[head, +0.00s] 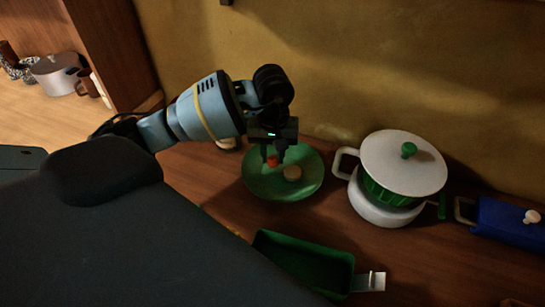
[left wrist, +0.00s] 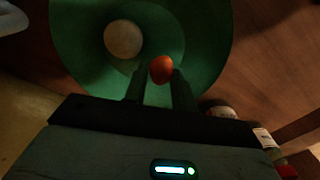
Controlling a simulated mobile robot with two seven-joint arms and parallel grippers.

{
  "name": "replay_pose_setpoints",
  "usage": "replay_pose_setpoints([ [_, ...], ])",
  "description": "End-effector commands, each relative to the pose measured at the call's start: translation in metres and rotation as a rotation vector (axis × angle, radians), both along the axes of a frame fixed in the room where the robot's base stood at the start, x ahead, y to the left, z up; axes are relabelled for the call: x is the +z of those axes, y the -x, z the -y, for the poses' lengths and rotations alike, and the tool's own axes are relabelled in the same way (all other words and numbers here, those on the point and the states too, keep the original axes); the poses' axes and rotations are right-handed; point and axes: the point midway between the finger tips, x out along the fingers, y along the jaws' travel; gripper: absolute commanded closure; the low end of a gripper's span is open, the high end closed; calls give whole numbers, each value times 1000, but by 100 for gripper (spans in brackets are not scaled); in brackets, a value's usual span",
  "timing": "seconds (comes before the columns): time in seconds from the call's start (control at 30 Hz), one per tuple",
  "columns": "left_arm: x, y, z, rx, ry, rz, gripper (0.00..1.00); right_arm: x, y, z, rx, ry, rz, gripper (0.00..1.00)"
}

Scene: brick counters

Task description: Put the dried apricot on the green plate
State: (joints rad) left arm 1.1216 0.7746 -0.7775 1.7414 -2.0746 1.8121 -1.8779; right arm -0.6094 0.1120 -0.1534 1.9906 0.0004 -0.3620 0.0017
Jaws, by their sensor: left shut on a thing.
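The dried apricot (head: 272,160) is a small orange piece between the fingertips of my left gripper (head: 273,155). It also shows in the left wrist view (left wrist: 162,69), held at the tips of the left gripper (left wrist: 160,88). The gripper is shut on it, over the green plate (head: 257,186). I cannot tell whether the apricot touches the plate. A pale round item (head: 292,173) lies on the plate, to the right of the apricot in the head view; it also shows in the left wrist view (left wrist: 123,39). My right gripper is not in view.
A white pot with a lid and green knob (head: 400,165) stands right of the plate. A blue lidded container (head: 508,222) is at the far right. A green tray (head: 305,265) lies in front. A wall rises behind the counter. Small jars (left wrist: 222,110) show beside the plate.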

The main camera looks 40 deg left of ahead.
Motion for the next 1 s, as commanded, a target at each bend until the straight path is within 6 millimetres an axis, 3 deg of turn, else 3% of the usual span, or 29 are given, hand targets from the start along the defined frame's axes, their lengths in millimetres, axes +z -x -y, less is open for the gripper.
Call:
replay_pose_setpoints([
  [0.13, -16, 0, 0, 1, 1, 2, 95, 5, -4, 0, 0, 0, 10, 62],
  [0.53, -22, 0, 0, 0, -1, 1, 95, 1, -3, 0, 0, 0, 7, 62],
  [0.57, -22, 0, 0, 0, -1, 1, 71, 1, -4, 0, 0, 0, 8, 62],
  [0.6, -21, 0, 0, 0, -1, 1, 66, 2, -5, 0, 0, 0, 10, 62],
  [1.0, -13, -1, 0, 1, 0, 5, 64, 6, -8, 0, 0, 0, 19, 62],
])
